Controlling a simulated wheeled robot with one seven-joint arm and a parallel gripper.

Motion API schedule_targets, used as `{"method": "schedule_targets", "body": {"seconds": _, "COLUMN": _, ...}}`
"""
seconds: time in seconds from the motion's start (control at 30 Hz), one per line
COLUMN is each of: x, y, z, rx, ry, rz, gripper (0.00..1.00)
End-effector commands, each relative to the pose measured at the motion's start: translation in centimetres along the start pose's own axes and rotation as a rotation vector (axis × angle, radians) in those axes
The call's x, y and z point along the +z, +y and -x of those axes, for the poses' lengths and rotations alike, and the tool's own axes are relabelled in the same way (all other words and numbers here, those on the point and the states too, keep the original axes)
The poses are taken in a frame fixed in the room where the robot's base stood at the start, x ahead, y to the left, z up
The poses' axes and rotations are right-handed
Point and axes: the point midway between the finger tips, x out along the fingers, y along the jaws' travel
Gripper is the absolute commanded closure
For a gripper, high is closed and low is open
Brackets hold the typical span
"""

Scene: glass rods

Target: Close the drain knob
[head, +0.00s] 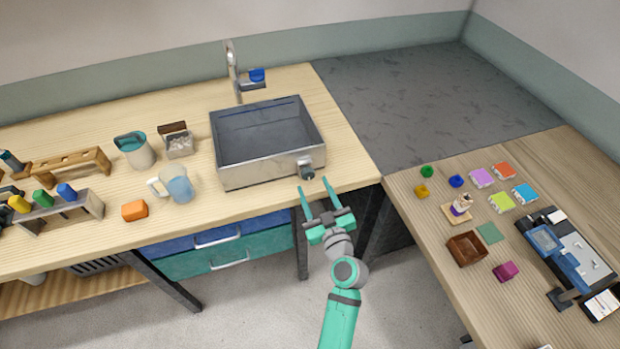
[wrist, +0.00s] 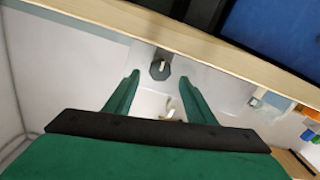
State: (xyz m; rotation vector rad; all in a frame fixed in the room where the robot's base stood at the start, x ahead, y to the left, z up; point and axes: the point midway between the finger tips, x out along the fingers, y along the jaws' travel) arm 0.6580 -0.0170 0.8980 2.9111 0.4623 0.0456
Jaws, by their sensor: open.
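The drain knob (head: 307,171) is a small dark grey knob on the front face of the metal sink (head: 262,172), near its right end. In the wrist view the knob (wrist: 158,71) looks like a dark many-sided disc with a pale bar or mark on it. My gripper (head: 313,185) is open and empty in front of the sink, its two green fingers pointing toward the knob. In the wrist view the knob lies between and beyond the fingertips (wrist: 160,79). The fingers seem apart from it; the exact gap is hard to tell.
A faucet (head: 234,70) with a blue handle stands behind the sink. A second table (head: 430,232) with small items is to the right. The counter just around the knob is clear.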

Motion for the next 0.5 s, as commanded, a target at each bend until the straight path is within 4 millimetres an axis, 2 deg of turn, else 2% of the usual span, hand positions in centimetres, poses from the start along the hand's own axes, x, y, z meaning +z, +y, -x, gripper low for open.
{"method": "schedule_targets", "body": {"seconds": 0.03, "x": 0.0, "y": 0.1, "z": -1.0, "rx": 0.0, "ry": 0.001, "rz": 0.001, "gripper": 0.5}}
{"method": "schedule_targets", "body": {"seconds": 0.2, "x": 0.0, "y": -0.1, "z": -3.3, "rx": -0.001, "ry": 0.0, "rz": 0.001, "gripper": 0.5}}
{"method": "schedule_targets", "body": {"seconds": 0.5, "x": 0.0, "y": -0.2, "z": -4.8, "rx": -0.002, "ry": 0.0, "rz": -0.001, "gripper": 0.5}}
